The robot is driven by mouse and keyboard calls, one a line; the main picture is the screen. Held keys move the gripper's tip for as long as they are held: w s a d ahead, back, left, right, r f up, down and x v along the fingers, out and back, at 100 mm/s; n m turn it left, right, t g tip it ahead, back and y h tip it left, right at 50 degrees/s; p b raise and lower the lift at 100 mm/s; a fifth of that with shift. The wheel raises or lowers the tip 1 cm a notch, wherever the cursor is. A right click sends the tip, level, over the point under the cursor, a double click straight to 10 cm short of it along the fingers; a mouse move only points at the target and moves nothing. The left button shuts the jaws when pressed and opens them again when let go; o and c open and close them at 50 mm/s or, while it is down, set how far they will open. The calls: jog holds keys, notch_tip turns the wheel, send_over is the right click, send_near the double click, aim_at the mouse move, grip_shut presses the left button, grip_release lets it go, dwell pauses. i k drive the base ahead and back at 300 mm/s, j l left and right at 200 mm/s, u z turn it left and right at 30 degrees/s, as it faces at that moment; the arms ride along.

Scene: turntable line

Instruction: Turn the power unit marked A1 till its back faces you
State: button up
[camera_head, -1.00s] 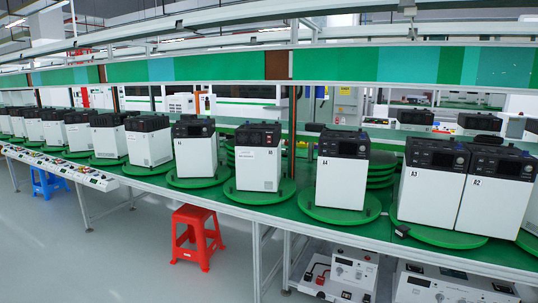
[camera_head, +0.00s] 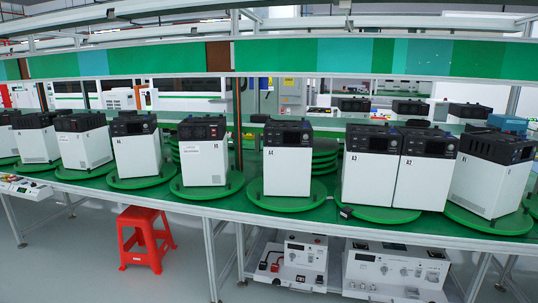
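A row of white power units with dark tops stands on green round turntables along the bench. The unit at the far right (camera_head: 487,183) carries a small mark too blurred to read; it may be A1. It is turned at an angle on its green turntable (camera_head: 485,222), with a broad white face to the left and what looks like a dark panel on its right side. To its left stand units that seem marked A2 (camera_head: 417,185), A3 (camera_head: 366,182) and A4 (camera_head: 286,172); A2 and A3 share one turntable. My gripper is not in view.
The green bench (camera_head: 240,208) has metal legs. White instruments (camera_head: 396,270) sit on a lower shelf. A green overhead panel (camera_head: 275,58) runs above the units. The floor at the lower left is clear.

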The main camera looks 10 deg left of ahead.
aim_at(519, 222)
jog(key=i+l, duration=0.1)
jog(key=l, duration=1.15)
jog(key=i+l, duration=0.15)
jog(key=l, duration=1.1)
jog(key=i+l, duration=0.15)
jog(key=l, duration=0.45)
